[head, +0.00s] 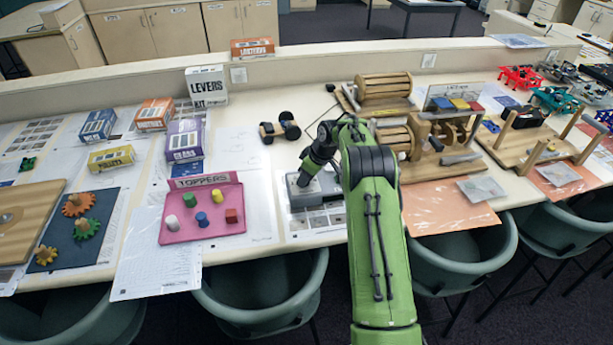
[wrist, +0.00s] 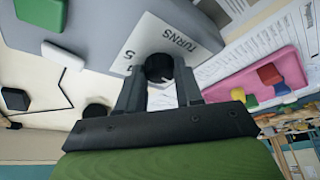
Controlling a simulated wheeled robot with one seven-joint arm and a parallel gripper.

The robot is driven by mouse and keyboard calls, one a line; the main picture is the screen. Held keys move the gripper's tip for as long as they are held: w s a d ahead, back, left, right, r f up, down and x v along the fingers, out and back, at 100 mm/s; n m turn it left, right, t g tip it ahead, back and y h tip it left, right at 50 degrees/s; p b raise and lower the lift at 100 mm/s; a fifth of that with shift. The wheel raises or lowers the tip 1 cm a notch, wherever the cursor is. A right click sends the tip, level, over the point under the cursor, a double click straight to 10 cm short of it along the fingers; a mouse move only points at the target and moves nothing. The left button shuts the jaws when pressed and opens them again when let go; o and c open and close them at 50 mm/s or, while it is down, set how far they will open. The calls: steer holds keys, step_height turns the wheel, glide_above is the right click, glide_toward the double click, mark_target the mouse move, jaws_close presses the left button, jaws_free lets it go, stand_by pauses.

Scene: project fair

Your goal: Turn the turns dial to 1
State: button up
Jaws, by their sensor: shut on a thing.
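The turns dial is a black round knob (wrist: 159,68) on a grey box labelled TURNS (wrist: 180,40) in the wrist view. Part of a number, which looks like a 5, shows beside the knob; the pointer's setting cannot be read. My gripper (wrist: 158,82) is shut on the knob, one finger on each side. In the head view the grey box (head: 300,196) sits on the table between the pink toppers tray and my green arm. My gripper (head: 308,180) reaches down onto it, and the arm hides part of the box.
The pink toppers tray (head: 178,231) with several coloured pegs stands left of the box. A small black wheeled thing (head: 280,129) lies behind it. A wooden roller machine (head: 425,135) stands close to the right of my arm. Green chairs (head: 265,290) line the front edge.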

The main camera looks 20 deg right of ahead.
steer(key=o, duration=1)
steer(key=shift+o, duration=0.2)
steer(key=p+v, duration=0.1)
steer(key=v, duration=1.4)
steer(key=shift+s+r, duration=0.2)
steer(key=shift+r, duration=0.15)
steer(key=shift+d, duration=0.1)
